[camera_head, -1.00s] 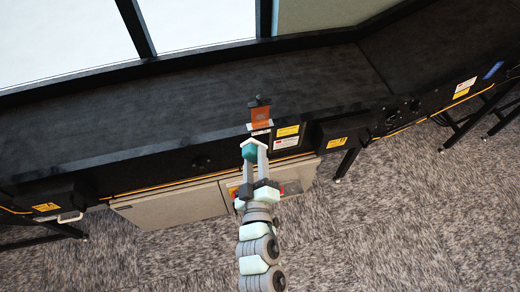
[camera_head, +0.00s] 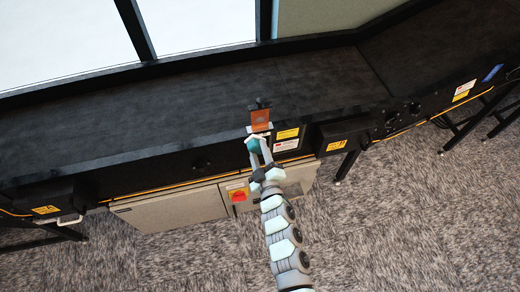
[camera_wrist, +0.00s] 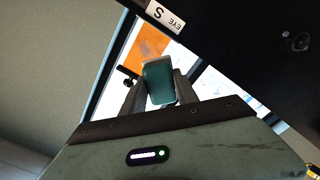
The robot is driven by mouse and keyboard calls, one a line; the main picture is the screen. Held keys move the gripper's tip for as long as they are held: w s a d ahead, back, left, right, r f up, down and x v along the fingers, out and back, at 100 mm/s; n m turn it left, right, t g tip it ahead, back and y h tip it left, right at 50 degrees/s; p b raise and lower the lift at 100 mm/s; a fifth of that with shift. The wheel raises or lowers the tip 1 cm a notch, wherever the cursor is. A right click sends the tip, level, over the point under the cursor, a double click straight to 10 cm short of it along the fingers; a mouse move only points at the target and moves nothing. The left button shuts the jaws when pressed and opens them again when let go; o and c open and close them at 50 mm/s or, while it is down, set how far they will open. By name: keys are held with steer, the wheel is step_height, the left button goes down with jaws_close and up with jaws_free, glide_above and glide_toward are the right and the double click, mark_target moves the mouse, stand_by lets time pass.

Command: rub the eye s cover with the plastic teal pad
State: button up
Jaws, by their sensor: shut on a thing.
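The teal pad (camera_wrist: 158,82) is held between the fingers of my gripper (camera_wrist: 152,92) in the wrist view. In the head view my gripper (camera_head: 256,148) is shut on the same teal pad (camera_head: 253,146), just in front of the conveyor's side. The eye's orange cover (camera_head: 260,117) stands at the conveyor edge, just beyond the pad. In the wrist view the orange cover (camera_wrist: 148,50) shows behind the pad, beside a white label reading "EYE S" (camera_wrist: 166,16). A gap appears between pad and cover; contact cannot be made out.
The black conveyor (camera_head: 200,100) runs behind. Yellow and white warning labels (camera_head: 286,138) sit right of the gripper on its side. A grey cabinet (camera_head: 175,210) with a red switch (camera_head: 238,196) is below. A black box (camera_head: 340,133) juts out at right.

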mark_target(255, 136)
steer(key=shift+w+d+f, duration=0.2)
steer(key=shift+w, duration=0.15)
steer(key=shift+b+x, duration=0.45)
steer(key=shift+x, duration=2.5)
steer(key=shift+x, duration=0.9)
